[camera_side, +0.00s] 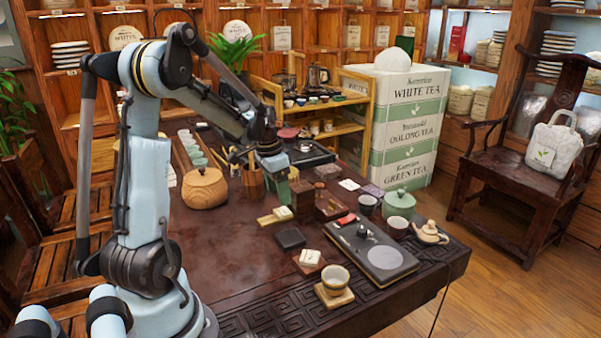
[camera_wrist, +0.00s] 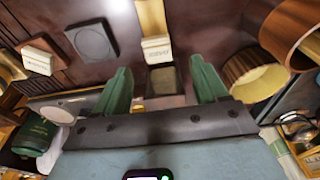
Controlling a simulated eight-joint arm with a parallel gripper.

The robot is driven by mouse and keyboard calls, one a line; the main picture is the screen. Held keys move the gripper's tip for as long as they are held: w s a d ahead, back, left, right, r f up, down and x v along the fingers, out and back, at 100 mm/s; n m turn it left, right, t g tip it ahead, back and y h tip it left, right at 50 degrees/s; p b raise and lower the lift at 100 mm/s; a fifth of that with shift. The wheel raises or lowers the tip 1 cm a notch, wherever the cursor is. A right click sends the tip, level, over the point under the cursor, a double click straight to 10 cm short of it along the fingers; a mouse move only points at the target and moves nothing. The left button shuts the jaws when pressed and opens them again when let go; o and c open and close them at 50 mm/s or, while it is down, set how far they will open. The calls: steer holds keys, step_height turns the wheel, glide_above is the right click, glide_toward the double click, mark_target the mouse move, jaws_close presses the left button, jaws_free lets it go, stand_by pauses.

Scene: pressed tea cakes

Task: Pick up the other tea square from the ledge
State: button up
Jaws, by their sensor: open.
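A pale tea square (camera_side: 283,213) with markings sits at the end of a light wooden ledge (camera_side: 266,220). In the wrist view the square (camera_wrist: 156,49) lies at the near end of the ledge (camera_wrist: 151,16), just beyond the fingertips. My gripper (camera_side: 284,196) has green fingers and is above the table by the square. In the wrist view my gripper (camera_wrist: 159,65) is open, with nothing held. Another pale tea square (camera_side: 310,256) rests on a wooden coaster, and shows at upper left in the wrist view (camera_wrist: 37,60).
A black square dish (camera_side: 290,238) lies in front of the ledge. Brown wooden boxes (camera_side: 330,207) stand close to the right. A wooden tool pot (camera_side: 252,183) and round wooden jar (camera_side: 204,187) are to the left. A tea tray (camera_side: 395,259) and cup (camera_side: 335,278) are nearer the front.

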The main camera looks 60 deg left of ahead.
mark_target(282, 211)
steer(key=shift+w+d+f, duration=0.1)
steer(key=shift+w+f, duration=0.05)
steer(key=shift+f, duration=1.25)
steer(key=shift+w+d+f, duration=0.1)
steer(key=shift+w+f, duration=0.05)
steer(key=shift+f, duration=1.2)
steer(key=c, duration=1.1)
